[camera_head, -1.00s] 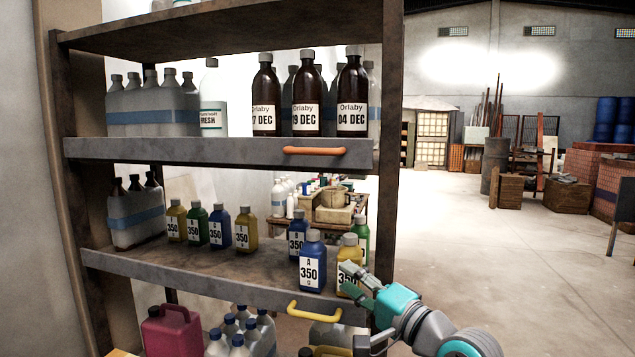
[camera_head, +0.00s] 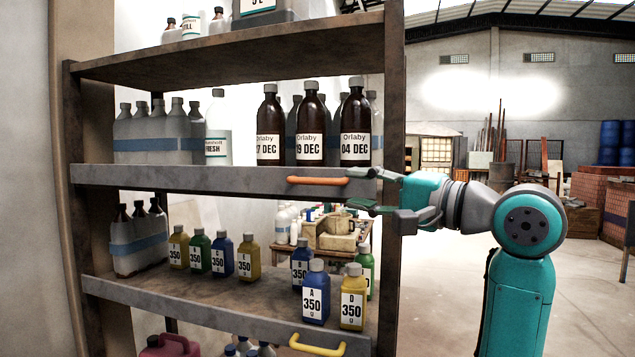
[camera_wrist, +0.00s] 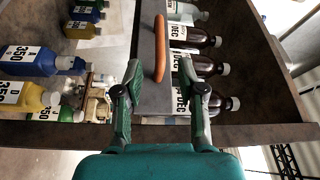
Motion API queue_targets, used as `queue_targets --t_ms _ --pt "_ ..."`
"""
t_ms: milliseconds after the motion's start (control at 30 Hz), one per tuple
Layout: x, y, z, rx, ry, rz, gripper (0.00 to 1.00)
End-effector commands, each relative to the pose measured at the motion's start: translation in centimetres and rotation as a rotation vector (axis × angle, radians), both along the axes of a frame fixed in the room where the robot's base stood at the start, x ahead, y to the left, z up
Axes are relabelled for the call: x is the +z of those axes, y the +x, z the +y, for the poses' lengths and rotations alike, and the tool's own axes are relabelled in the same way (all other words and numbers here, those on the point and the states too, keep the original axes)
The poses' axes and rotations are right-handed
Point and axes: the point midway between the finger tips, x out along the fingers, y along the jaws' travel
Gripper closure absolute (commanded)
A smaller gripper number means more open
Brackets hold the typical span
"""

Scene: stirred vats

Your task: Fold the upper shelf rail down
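The upper shelf rail (camera_head: 200,180) is a grey bar along the front of the upper shelf, standing upright before the bottles. Its orange handle (camera_head: 318,181) sits near its right end. My gripper (camera_head: 352,188) is open at the right end of the rail, one finger at about handle height and one lower. In the wrist view the orange handle (camera_wrist: 160,48) lies ahead between my open fingers (camera_wrist: 158,66), and the rail (camera_wrist: 150,100) runs between them. I see no finger closed on the handle. Part of the rail's right end is hidden by my fingers.
Brown bottles (camera_head: 310,125) and white jugs stand behind the upper rail. The lower rail (camera_head: 220,310) has a yellow handle (camera_head: 317,345). Blue (camera_head: 316,295) and yellow (camera_head: 352,300) bottles stand close below my gripper. A shelf post (camera_head: 392,100) is beside it. Open floor lies to the right.

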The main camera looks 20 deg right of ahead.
Motion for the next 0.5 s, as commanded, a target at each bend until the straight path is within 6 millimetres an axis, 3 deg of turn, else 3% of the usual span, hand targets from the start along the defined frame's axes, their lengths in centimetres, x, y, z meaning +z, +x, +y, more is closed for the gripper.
queue_targets --t_ms 500 --pt "0.6 6.9 4.4 0.002 0.000 -0.001 0.61"
